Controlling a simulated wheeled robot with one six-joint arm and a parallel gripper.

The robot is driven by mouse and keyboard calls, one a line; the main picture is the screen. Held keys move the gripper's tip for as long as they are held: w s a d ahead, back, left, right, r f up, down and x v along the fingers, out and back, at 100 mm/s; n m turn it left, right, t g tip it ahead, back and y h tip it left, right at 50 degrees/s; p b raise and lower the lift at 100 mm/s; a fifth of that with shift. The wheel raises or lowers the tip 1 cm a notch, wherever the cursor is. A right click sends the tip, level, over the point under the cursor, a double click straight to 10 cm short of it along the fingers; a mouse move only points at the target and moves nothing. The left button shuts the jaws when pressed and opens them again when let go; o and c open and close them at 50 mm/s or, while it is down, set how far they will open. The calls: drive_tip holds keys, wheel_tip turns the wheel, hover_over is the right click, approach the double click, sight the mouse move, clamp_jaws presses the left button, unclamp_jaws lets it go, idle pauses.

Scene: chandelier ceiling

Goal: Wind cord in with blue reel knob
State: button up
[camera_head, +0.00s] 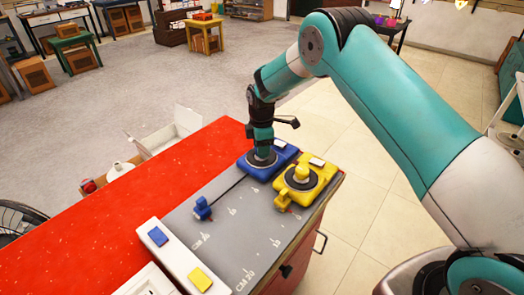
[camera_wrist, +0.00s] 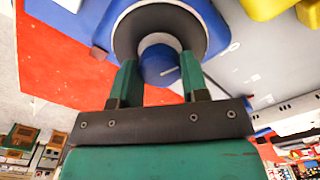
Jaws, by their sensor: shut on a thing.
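The blue reel (camera_head: 251,168) sits at the far end of a grey board on the red bench, with a dark round disc on top. My gripper (camera_head: 262,143) points down over it and is shut on its blue knob (camera_wrist: 158,64). In the wrist view the two green fingers of my gripper (camera_wrist: 159,78) stand on either side of the knob, above the dark disc (camera_wrist: 128,38). In the head view my fingers hide the knob. A dark cord (camera_head: 229,190) runs from the blue reel along the board to a small blue block (camera_head: 203,208), lying straight.
A yellow reel (camera_head: 302,176) with its own knob stands close to the right of the blue reel. The grey board (camera_head: 235,235) carries scale marks. A white strip (camera_head: 172,262) with blue and yellow squares lies at its near end. The red bench top (camera_head: 120,225) is clear.

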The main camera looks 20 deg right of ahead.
drive_tip(key=m+b, duration=0.1)
drive_tip(key=m, duration=0.3)
drive_tip(key=shift+m, duration=0.3)
drive_tip(key=m+b, duration=0.1)
drive_tip(key=m, duration=0.2)
drive_tip(key=shift+w+m, duration=0.1)
drive_tip(key=shift+m, duration=0.3)
drive_tip(key=m+b, duration=0.1)
drive_tip(key=m, duration=0.3)
drive_tip(key=shift+r, duration=0.1)
drive_tip(key=m, duration=0.5)
drive_tip(key=shift+b, duration=0.3)
drive_tip(key=m, duration=0.4)
drive_tip(key=shift+m, duration=0.3)
drive_tip(key=m, duration=0.3)
drive_tip(key=shift+r+m, duration=0.1)
drive_tip(key=shift+m, duration=0.2)
drive_tip(key=m, duration=0.3)
drive_tip(key=shift+b, duration=0.3)
drive_tip(key=shift+m, duration=2.1)
